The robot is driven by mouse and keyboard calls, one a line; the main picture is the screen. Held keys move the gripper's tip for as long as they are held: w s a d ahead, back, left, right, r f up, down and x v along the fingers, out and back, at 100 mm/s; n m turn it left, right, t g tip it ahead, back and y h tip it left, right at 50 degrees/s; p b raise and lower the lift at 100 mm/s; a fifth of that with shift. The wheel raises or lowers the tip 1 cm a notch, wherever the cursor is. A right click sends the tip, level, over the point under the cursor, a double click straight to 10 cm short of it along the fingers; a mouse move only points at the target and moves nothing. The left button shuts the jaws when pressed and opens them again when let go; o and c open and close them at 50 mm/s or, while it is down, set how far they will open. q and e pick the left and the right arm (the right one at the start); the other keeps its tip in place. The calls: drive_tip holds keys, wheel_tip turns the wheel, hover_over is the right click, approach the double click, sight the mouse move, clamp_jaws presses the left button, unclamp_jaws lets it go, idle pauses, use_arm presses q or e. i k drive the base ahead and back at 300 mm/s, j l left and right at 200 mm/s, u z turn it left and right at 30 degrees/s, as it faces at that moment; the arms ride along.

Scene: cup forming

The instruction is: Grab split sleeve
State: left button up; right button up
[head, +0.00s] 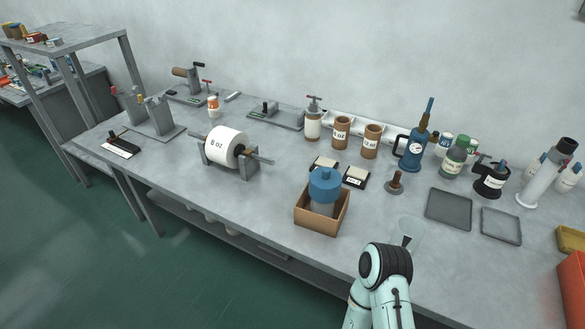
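Two brown cylinders with white labels stand upright side by side near the back of the bench. The left brown cylinder (341,141) has a label ending in "oz", and the right brown cylinder (371,148) reads "12 oz". They look like the sleeves, but I cannot make out a split in either. One pale green arm of mine with a black band rises at the bottom, right of centre, well in front of them. I cannot make out gripper fingers on it. My other arm is out of the picture.
A wooden box (320,221) holding a blue-topped container (324,184) stands in front of the cylinders. A white "8 oz" roll (227,146) is to the left. A blue pump bottle (416,142) stands right of the cylinders. Flat grey trays (449,208) lie at the right.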

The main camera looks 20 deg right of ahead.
sight(410, 232)
drive_tip(key=z, duration=0.4)
drive_tip(key=k+l+z, duration=0.1)
drive_tip(key=z, duration=0.75)
drive_tip(key=l+z, duration=0.15)
drive_tip(key=z, duration=0.25)
drive_tip(key=k, duration=0.05)
